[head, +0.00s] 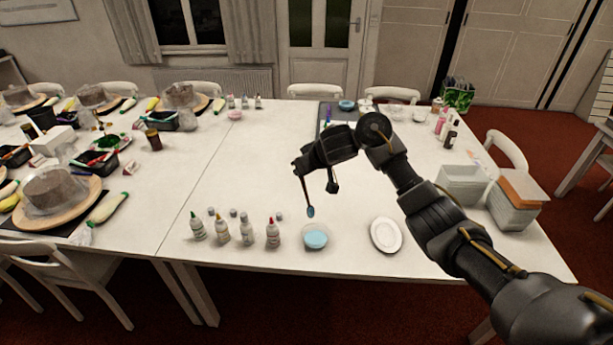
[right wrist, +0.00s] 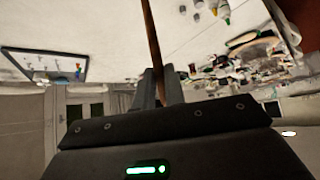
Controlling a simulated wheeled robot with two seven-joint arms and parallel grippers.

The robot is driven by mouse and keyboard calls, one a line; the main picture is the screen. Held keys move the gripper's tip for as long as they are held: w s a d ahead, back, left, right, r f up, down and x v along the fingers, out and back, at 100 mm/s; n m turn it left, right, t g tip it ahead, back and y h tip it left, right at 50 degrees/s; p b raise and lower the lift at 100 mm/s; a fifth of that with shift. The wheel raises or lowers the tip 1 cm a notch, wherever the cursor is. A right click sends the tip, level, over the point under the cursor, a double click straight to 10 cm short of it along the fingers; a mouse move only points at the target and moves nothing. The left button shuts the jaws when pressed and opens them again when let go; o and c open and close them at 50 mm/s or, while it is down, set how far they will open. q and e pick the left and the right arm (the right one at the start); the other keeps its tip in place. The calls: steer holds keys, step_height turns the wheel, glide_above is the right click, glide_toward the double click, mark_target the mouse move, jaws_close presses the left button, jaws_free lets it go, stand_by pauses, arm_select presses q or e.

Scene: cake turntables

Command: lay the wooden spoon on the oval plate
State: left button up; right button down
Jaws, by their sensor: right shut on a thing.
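My right gripper (head: 304,176) is shut on the wooden spoon, which hangs down from it above the table. The spoon's bluish bowl end (head: 311,211) is lowest, just above and behind a round dish with light-blue contents (head: 316,238). In the right wrist view the brown spoon handle (right wrist: 152,38) runs between the fingers (right wrist: 159,80). The white oval plate (head: 386,235) lies empty near the table's front edge, to the right of the blue dish and of the spoon. My left gripper is not in view.
Several small bottles (head: 246,231) stand left of the blue dish. White containers (head: 462,186) and a stacked box (head: 516,200) stand at the right. The table between the bottles and the back is mostly clear.

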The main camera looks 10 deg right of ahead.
steer(key=s+d+f+n+g+h+b, duration=0.15)
steer(key=s+f+b, duration=0.25)
steer(key=s, duration=0.4)
steer(key=s+d+f+n+g+b, duration=0.1)
steer(key=s+f+n+g+b, duration=0.25)
steer(key=s, duration=0.45)
steer(key=s+d+f+n+g+b, duration=0.1)
steer(key=s+d+f+b, duration=0.1)
steer(key=s+f+b, duration=0.35)
steer(key=w+d+f+n+g+h, duration=0.1)
steer(key=w+d+f+n+h, duration=0.3)
steer(key=w+d+f+n, duration=0.5)
steer(key=d+f+n+t+b, duration=0.1)
steer(key=d+f+n, duration=0.3)
steer(key=d+n, duration=0.2)
steer(key=w+d+f+n+t, duration=0.1)
steer(key=d+f+n, duration=0.4)
steer(key=d, duration=0.5)
steer(key=shift+w+d+n+t+b, duration=0.2)
steer(key=shift+d+n+t+b, duration=0.25)
steer(key=shift+t, duration=0.35)
steer(key=shift+a+y, duration=0.15)
steer(key=shift+y, duration=0.1)
